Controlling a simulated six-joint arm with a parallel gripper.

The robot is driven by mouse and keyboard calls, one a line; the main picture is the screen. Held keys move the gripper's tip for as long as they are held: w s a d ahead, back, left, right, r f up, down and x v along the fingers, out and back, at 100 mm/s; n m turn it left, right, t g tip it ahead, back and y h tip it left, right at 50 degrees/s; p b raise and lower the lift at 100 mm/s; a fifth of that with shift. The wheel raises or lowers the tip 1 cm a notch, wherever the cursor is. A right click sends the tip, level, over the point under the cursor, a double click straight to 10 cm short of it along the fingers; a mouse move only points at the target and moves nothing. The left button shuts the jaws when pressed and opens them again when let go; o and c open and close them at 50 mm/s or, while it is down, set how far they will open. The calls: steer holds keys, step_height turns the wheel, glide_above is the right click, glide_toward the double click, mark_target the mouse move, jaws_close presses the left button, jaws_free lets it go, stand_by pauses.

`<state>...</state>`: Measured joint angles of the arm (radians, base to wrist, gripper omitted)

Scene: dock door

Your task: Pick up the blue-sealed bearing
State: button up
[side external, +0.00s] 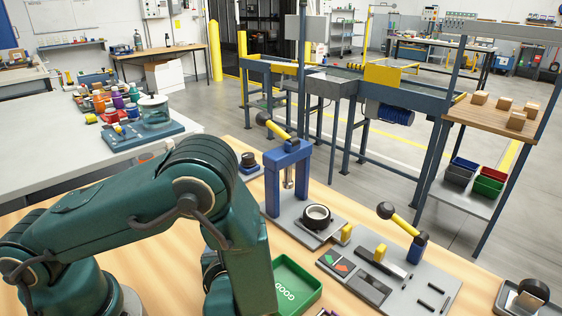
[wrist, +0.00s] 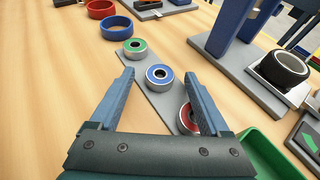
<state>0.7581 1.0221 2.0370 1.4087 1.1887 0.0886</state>
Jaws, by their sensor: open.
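In the wrist view, the blue-sealed bearing (wrist: 160,74) is a metal ring with a blue face and dark bore. It lies on a narrow grey plate (wrist: 141,58), between a green-sealed bearing (wrist: 134,46) and a red-sealed bearing (wrist: 189,117). My gripper (wrist: 160,78) is open and empty, and its two blue-grey fingers appear on either side of the blue-sealed bearing. I cannot tell how high the fingertips are above it. The right finger partly covers the red-sealed bearing. In the side view my arm hides the bearings and the gripper.
A green GOOD tray (side external: 296,287) is at the right of the bearings. A blue press frame (side external: 273,187) stands on a grey base behind, with a black ring part (side external: 317,217) on it. Blue (wrist: 116,27) and red (wrist: 101,9) rings lie beyond the plate. Wooden tabletop at left is clear.

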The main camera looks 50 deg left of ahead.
jaws_close()
steer(key=shift+r, duration=0.15)
